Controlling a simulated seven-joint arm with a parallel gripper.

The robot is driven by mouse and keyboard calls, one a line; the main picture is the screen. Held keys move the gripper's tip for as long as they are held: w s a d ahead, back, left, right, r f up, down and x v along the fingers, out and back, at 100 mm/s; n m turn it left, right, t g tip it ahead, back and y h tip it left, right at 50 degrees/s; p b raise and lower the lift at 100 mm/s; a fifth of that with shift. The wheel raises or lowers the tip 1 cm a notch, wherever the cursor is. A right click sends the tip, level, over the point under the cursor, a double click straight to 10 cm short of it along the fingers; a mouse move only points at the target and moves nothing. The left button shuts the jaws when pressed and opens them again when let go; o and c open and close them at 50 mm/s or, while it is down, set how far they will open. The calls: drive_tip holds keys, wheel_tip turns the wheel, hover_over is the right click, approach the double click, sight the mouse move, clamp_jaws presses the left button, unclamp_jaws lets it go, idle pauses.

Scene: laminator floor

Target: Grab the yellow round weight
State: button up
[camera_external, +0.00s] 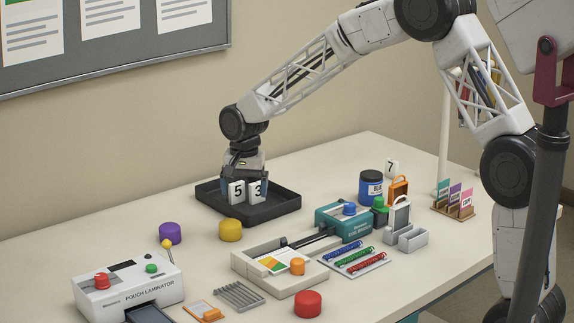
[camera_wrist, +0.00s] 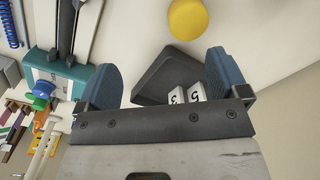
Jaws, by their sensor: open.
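The yellow round weight (camera_external: 231,230) sits on the table just in front of the black tray (camera_external: 283,207). In the wrist view the yellow weight (camera_wrist: 188,19) lies at the top, beyond my fingers and clear of them. My gripper (camera_external: 247,186) is open and points down over the tray. Two white number blocks, one marked 5 (camera_external: 237,192) and one marked 3 (camera_external: 255,190), stand in the tray by my fingers. In the wrist view the blocks (camera_wrist: 186,94) appear between the blue fingers (camera_wrist: 160,80). I cannot tell whether the fingers touch them.
A purple round weight (camera_external: 170,233) stands left of the yellow one. A pouch laminator (camera_external: 130,285) is at the front left. A paper trimmer (camera_external: 290,265) and red weight (camera_external: 308,303) are in front.

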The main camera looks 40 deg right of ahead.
drive_tip(key=m, duration=0.1)
hover_over(230, 222)
wheel_tip(230, 222, down, 5)
drive_tip(key=shift+w+r, duration=0.1)
drive_tip(key=shift+f, duration=1.3)
drive_tip(key=shift+f, duration=0.15)
drive_tip(key=shift+f, duration=2.5)
